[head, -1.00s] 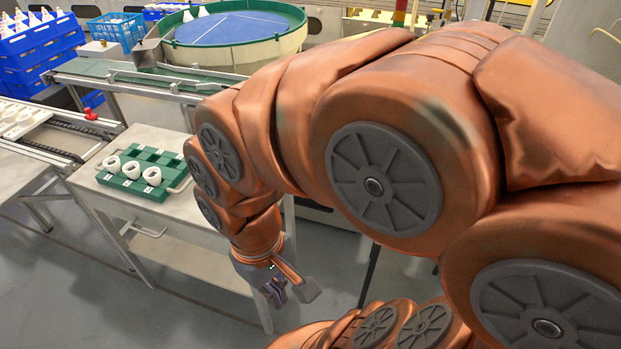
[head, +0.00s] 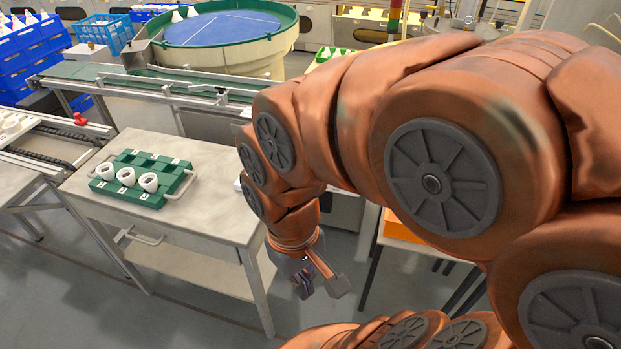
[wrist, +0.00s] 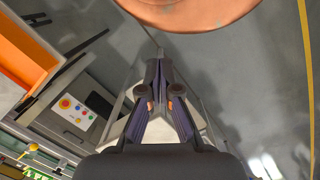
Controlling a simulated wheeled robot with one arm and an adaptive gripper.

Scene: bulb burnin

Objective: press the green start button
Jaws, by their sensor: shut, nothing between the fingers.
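A light control panel (wrist: 74,113) shows at the left of the wrist view. It carries a red button on a yellow base (wrist: 65,103) and several small coloured buttons. The panel does not show clearly in the head view. My gripper (head: 318,284) hangs low in the middle of the head view, right of the grey work table (head: 212,212). In the wrist view its fingers (wrist: 158,68) are together and empty, pointing away from the panel, clear of it.
A green tray (head: 148,196) with white rings stands on the work table. An orange bin (head: 398,228) shows behind my arm, and an orange-edged box (wrist: 40,55) is at upper left in the wrist view. A conveyor (head: 150,84) runs behind the table.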

